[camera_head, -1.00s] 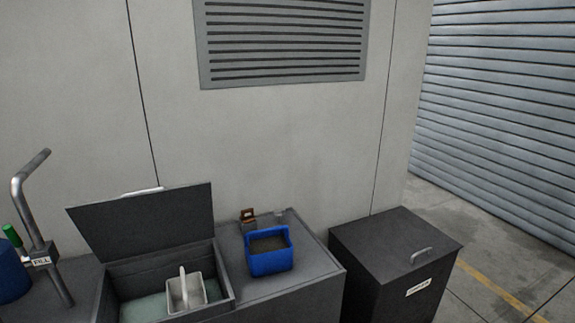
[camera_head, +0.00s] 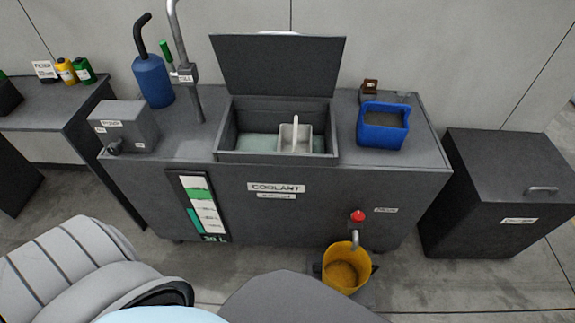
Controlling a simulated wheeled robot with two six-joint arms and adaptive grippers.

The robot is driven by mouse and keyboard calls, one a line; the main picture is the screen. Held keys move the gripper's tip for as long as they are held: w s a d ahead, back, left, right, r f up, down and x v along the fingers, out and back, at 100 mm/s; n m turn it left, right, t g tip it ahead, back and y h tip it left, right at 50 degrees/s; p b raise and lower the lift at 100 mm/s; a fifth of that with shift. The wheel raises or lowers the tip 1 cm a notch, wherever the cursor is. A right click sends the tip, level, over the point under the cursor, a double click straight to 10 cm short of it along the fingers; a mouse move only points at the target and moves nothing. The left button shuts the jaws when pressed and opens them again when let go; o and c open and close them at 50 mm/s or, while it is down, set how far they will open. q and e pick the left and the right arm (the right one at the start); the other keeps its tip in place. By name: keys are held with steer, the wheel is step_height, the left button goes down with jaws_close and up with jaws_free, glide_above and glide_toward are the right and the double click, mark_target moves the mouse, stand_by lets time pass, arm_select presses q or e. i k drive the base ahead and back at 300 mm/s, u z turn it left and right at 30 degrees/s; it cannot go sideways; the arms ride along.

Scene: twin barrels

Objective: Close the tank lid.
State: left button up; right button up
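The tank lid (camera_head: 277,66) is a dark grey panel standing open, raised at the back of the tank opening, with a light handle at its top edge. The coolant tank (camera_head: 330,193) is a dark grey cabinet labelled COOLANT. Its open basin (camera_head: 228,132) holds pale greenish liquid and a whitish basket (camera_head: 294,138) with an upright handle. Neither of my grippers shows in the head view; a grey padded part of my own body fills the lower left.
A blue container (camera_head: 382,128) stands on the tank top at right. A pump box (camera_head: 123,124), blue canister (camera_head: 153,80) and metal pipe (camera_head: 183,45) stand at left. A yellow bucket (camera_head: 345,268) sits below the red-handled tap (camera_head: 357,217). A dark bin (camera_head: 510,175) stands at right.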

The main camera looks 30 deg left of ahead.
mark_target(292, 63)
steer(key=k, duration=0.5)
steer(key=u, duration=1.95)
steer(key=i, duration=1.1)
steer(key=z, duration=1.15)
